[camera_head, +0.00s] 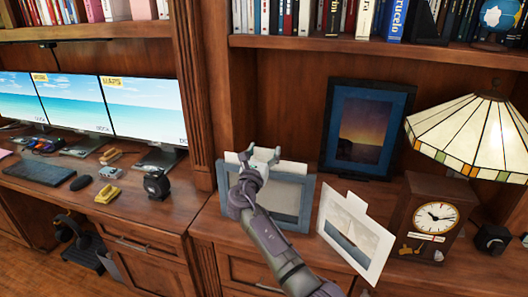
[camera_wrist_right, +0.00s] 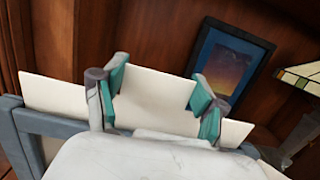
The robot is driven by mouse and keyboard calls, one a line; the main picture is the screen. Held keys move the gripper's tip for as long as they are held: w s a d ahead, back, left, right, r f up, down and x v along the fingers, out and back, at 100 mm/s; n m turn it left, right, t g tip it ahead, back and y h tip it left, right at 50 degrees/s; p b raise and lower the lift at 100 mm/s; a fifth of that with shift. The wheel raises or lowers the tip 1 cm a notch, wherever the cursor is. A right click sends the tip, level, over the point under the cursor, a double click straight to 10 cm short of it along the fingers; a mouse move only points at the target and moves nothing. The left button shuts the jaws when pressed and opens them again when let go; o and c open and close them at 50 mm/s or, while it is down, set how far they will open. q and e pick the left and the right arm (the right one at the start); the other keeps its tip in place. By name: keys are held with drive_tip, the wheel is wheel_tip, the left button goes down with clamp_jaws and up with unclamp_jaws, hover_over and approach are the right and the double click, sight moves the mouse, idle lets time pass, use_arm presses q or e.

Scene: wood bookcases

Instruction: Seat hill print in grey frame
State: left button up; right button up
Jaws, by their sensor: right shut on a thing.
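The grey frame (camera_head: 308,208) stands on the wooden desk, and its blue-grey rim also shows in the right wrist view (camera_wrist_right: 60,124). A white card, taken as the hill print (camera_head: 291,168), rises above the frame's top edge, and its picture cannot be made out. My right gripper (camera_head: 260,156) is over the top of the frame, shut on the card's raised middle tab. In the right wrist view the teal fingertips (camera_wrist_right: 160,92) are on either side of that tab, with the card (camera_wrist_right: 60,96) extending beyond both. How deep it sits in the frame is hidden. My left gripper is out of view.
A sailboat print (camera_head: 352,238) with a top tab stands close right of the frame. Beyond it are a wooden clock (camera_head: 428,220) and a stained-glass lamp (camera_head: 470,135). A dark-framed sunset picture (camera_head: 366,125) leans behind. Monitors (camera_head: 142,110) stand at left.

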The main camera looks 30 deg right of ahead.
drive_tip(key=shift+f+b, duration=1.45)
drive_tip(key=shift+f, duration=0.6)
drive_tip(key=o, duration=1.3)
drive_tip(key=v, duration=1.2)
